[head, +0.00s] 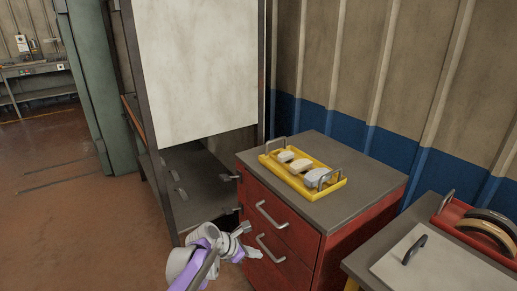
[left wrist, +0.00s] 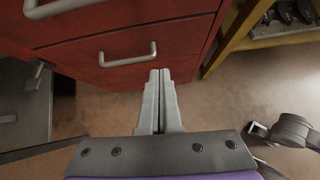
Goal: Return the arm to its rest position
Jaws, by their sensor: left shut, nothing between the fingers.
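My left arm comes in at the bottom of the head view, with its purple and white links low in front of the red drawer cabinet. My left gripper (head: 254,253) is beside the lower drawer handle (head: 270,248); I cannot tell from the head view whether it touches. In the left wrist view the gripper (left wrist: 160,75) has its two grey fingers together with nothing between them, pointing toward the floor and the cabinet front. A drawer handle (left wrist: 128,55) shows just left of the fingertips.
A yellow tray (head: 333,187) with several pale blocks stands on the red cabinet (head: 340,235). A dark open shelf unit (head: 200,185) is left of it. A bench with a white lid (head: 440,270) and a red tray (head: 445,222) is at right. Open floor (head: 80,225) lies left.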

